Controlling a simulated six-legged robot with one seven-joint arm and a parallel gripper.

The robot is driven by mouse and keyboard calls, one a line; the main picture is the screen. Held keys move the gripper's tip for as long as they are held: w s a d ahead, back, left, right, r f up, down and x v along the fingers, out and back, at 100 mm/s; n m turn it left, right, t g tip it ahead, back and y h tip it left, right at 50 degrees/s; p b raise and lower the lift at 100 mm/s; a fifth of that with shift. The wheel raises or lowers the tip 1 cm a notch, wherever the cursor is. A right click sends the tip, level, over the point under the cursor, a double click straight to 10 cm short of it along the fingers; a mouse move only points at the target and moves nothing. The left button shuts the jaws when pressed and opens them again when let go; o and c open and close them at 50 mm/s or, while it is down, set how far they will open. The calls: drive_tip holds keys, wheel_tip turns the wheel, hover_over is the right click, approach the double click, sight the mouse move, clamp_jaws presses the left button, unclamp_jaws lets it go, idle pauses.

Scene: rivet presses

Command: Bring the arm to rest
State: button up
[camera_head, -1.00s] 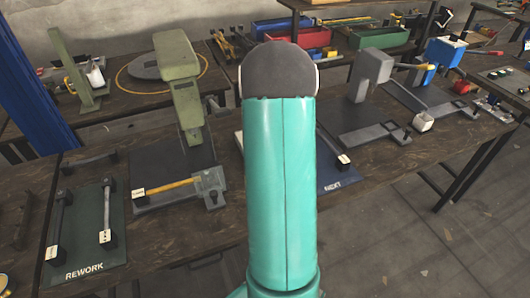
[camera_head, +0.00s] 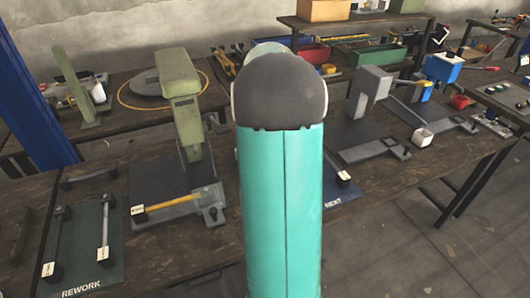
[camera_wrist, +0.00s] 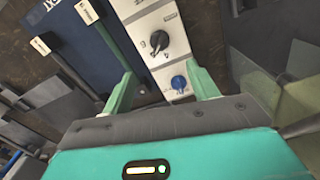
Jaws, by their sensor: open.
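My teal arm (camera_head: 280,210) rises up the middle of the head view, with its dark rounded joint at the top. My gripper is hidden behind it there. In the wrist view my gripper (camera_wrist: 160,72) is open, with two green fingers apart and nothing seen held. Beyond the fingers is a pale control panel (camera_wrist: 143,18) with a black knob (camera_wrist: 155,42) and a blue knob (camera_wrist: 179,82). A dark blue mat (camera_wrist: 62,35) with tagged bars lies left of it.
A green press (camera_head: 180,90) and the REWORK mat (camera_head: 80,245) with bars are left of my arm. A grey press (camera_head: 368,85) stands to the right. A blue post (camera_head: 35,90) is at far left. Open floor (camera_head: 430,260) shows at lower right.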

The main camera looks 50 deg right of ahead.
drive_tip(key=shift+r, duration=0.6)
